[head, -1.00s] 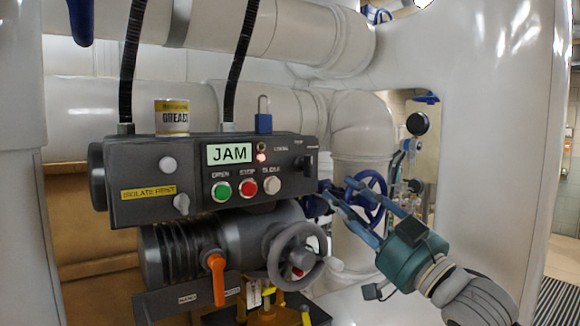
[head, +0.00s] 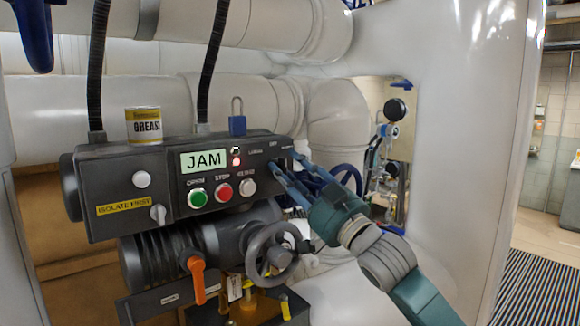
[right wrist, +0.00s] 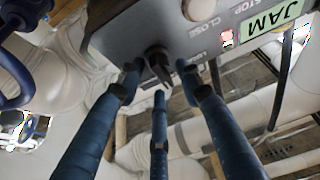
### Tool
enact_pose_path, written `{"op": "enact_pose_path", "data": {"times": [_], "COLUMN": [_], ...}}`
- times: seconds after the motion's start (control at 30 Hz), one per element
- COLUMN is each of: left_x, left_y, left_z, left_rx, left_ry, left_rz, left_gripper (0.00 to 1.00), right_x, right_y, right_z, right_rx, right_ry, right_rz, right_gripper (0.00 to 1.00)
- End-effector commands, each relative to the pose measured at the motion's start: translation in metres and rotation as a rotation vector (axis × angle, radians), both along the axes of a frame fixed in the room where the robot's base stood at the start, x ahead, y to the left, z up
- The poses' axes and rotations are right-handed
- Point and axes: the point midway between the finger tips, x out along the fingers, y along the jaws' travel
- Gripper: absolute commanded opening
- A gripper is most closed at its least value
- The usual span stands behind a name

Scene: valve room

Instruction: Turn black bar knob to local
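The black bar knob (right wrist: 158,62) is on the right end of the grey control box (head: 125,165). In the right wrist view it sits between the fingertips of my right gripper (right wrist: 158,78), with gaps visible at both sides. In the head view my right gripper (head: 284,164) is at the box's right end, its blue fingers spread and covering most of the knob. The labels around the knob are small; "LOCAL" seems to stand at its left. My left gripper is not in view.
The box carries a JAM display (head: 204,160), green (head: 197,198), red (head: 224,192) and white (head: 248,187) buttons, a blue padlock (head: 237,124) and a grease can (head: 143,125). A grey handwheel (head: 272,253) is below. White pipes surround it.

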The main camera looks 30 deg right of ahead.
Motion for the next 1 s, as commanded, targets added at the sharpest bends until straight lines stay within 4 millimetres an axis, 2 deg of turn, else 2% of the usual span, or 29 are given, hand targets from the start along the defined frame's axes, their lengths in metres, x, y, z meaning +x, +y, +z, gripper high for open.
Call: {"op": "enact_pose_path", "data": {"times": [0.13,0.3,0.33,0.73,1.0], "left_x": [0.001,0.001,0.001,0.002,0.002], "left_y": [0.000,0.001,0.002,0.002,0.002], "left_z": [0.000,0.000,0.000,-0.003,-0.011], "left_rx": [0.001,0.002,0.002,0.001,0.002], "left_ry": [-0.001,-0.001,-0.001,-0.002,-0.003], "left_rz": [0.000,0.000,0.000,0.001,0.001], "left_gripper": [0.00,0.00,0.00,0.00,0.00], "right_x": [0.000,0.000,0.000,0.000,0.000], "right_y": [0.000,0.000,0.000,0.000,-0.001], "right_z": [-0.001,-0.001,-0.001,-0.001,-0.002], "right_rx": [0.000,0.000,0.000,-0.049,-0.226], "right_ry": [0.000,0.000,0.000,-0.002,-0.013], "right_rz": [0.000,0.000,0.000,-0.001,-0.003], "right_gripper": [0.36,0.02,0.00,0.00,0.00]}}
